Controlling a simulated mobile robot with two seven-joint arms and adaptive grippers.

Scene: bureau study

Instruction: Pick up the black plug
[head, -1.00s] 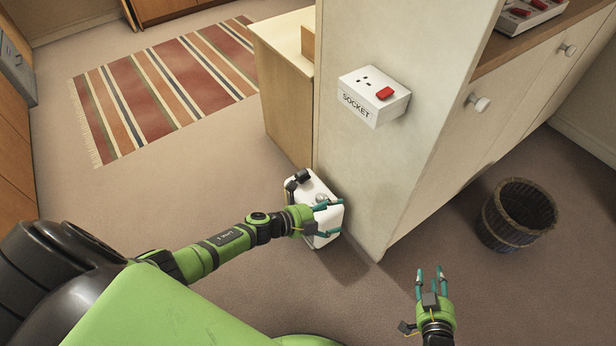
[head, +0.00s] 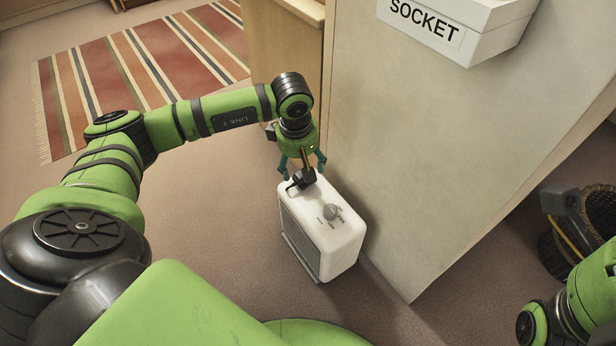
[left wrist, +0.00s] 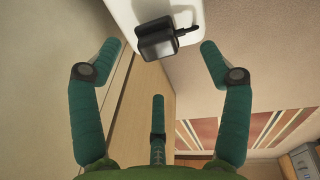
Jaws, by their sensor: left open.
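The black plug (head: 301,179) rests on the top of a white box-shaped appliance (head: 345,248), near its far end. In the left wrist view the plug (left wrist: 158,42) lies between the fingertips, with its prongs toward the right. My left gripper (head: 303,168) points down over that end of the box. Its teal fingers are open, one on each side of the plug, with clear gaps to it. In the left wrist view the open fingers (left wrist: 161,46) hold nothing. Part of my right arm shows at the lower right edge, but its gripper fingers are not visible.
The appliance (left wrist: 185,10) stands on the carpet close beside a pale cabinet side (head: 420,160). A white box labelled SOCKET (head: 440,30) is mounted on that side. A woven basket (head: 555,250) stands at the right. A striped rug (head: 150,70) lies at the back left.

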